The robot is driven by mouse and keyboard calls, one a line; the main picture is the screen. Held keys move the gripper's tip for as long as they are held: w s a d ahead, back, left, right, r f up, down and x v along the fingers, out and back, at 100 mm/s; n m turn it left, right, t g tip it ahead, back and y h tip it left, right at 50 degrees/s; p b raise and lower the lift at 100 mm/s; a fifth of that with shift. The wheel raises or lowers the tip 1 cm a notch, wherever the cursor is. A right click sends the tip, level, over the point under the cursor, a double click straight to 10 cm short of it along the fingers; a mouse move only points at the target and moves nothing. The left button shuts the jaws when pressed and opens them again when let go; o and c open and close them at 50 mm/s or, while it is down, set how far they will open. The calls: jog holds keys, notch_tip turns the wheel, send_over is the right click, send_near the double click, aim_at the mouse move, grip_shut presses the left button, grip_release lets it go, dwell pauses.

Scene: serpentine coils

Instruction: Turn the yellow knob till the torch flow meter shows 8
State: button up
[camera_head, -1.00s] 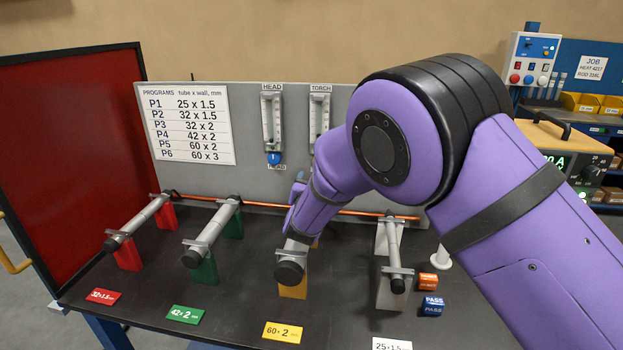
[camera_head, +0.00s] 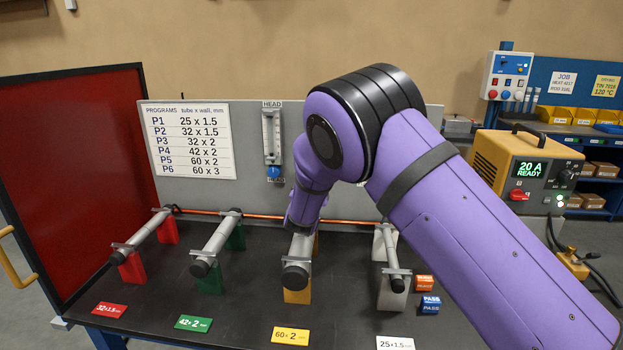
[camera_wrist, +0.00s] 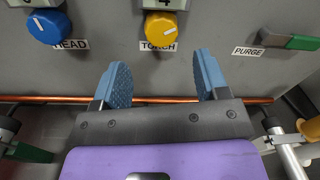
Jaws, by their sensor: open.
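The yellow knob (camera_wrist: 167,33) is on the grey panel in the wrist view, above the TORCH label (camera_wrist: 160,46). Its white pointer mark is turned towards the upper right. Just above it, the bottom of the torch flow meter (camera_wrist: 165,4) is cut off at the frame edge, so its reading cannot be told. My gripper (camera_wrist: 160,78) is open and empty, its blue fingertips below the knob and to either side, apart from it. In the head view my arm hides the torch meter, the knob and my gripper's fingers.
The blue HEAD knob (camera_wrist: 49,26) is left of the yellow knob, and a green PURGE lever (camera_wrist: 290,41) is to its right. A copper pipe (camera_wrist: 60,99) runs along the panel's foot. Tubes on coloured stands (camera_head: 215,243) occupy the bench (camera_head: 150,290).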

jog(key=w, duration=0.6)
jog(key=shift+w+d, duration=0.3)
jog(key=c, duration=0.9)
jog(key=shift+c, duration=0.2)
jog(key=shift+m, duration=2.8)
jog(key=shift+a, duration=0.1)
